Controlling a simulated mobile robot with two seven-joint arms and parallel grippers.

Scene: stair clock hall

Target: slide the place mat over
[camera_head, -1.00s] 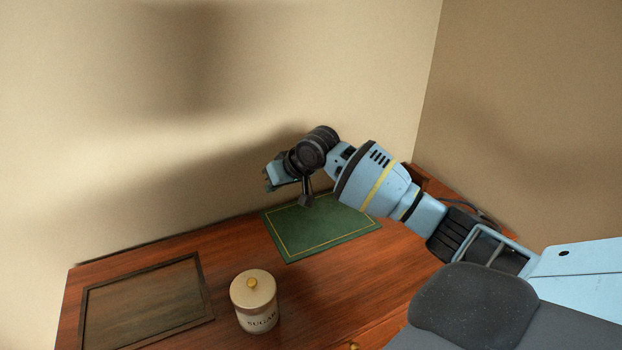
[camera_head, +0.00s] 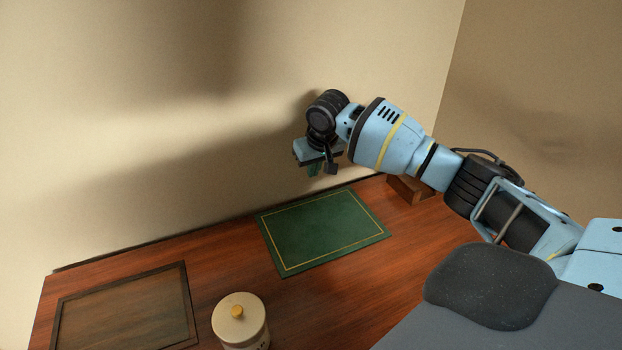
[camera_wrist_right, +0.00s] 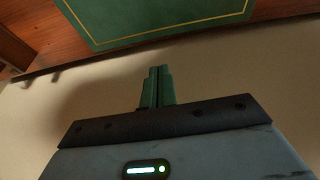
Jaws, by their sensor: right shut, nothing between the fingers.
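The place mat (camera_head: 322,235) is dark green with a thin gold border line. It lies flat on the red-brown wooden top, close to the back wall. My right gripper (camera_head: 313,170) appears just beyond the mat's back edge in the head view, raised and apart from it. Its green fingers (camera_wrist_right: 157,86) are together and empty in the right wrist view, where the mat (camera_wrist_right: 150,18) shows partly at the top. My left gripper is not in view.
A cream lidded canister (camera_head: 240,322) stands left of the mat's front. A dark-framed panel (camera_head: 128,312) lies on the wooden top (camera_head: 215,265) at the left. A small wooden block-like object (camera_head: 409,190) is at the back right. The wall rises right behind.

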